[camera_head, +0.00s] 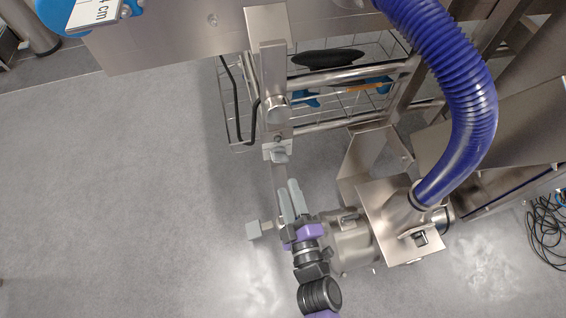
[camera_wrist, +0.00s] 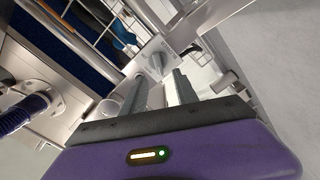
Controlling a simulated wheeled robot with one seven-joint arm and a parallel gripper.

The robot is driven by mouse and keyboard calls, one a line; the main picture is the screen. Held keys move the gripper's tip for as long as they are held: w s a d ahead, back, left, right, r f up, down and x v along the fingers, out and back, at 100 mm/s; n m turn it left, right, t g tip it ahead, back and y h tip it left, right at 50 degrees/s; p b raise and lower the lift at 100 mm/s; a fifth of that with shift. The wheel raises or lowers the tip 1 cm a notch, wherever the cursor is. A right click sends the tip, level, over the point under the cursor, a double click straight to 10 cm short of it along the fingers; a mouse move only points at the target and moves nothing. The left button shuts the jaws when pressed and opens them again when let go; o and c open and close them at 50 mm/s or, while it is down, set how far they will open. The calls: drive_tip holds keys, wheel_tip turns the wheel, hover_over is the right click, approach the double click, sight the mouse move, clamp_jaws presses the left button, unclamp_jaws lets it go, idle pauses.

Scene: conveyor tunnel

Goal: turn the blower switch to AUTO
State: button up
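The blower switch (camera_head: 280,156) is a small grey knob on a light plate low on a steel upright. In the wrist view the switch knob (camera_wrist: 157,62) stands out from its plate (camera_wrist: 147,52), which bears small marks too blurred to read. I cannot tell which setting the knob points to. My gripper (camera_head: 286,187) is just below the switch in the head view. In the wrist view my gripper (camera_wrist: 158,76) has its two grey fingers apart, with the knob just ahead of the gap. Nothing is seen held, and contact with the knob cannot be made out.
The blower housing (camera_head: 352,243) with its blue hose (camera_head: 466,95) stands close right of my gripper. A wire basket (camera_head: 340,98) with several items lies behind the steel upright (camera_head: 266,62). The floor at left is clear.

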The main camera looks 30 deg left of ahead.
sight(281, 162)
drive_tip(key=b+x, duration=0.3)
drive_tip(key=x, duration=0.4)
drive_tip(key=shift+w+a+r, duration=0.1)
drive_tip(key=shift+w+a, duration=0.1)
drive_tip(key=shift+w, duration=0.1)
clamp_jaws()
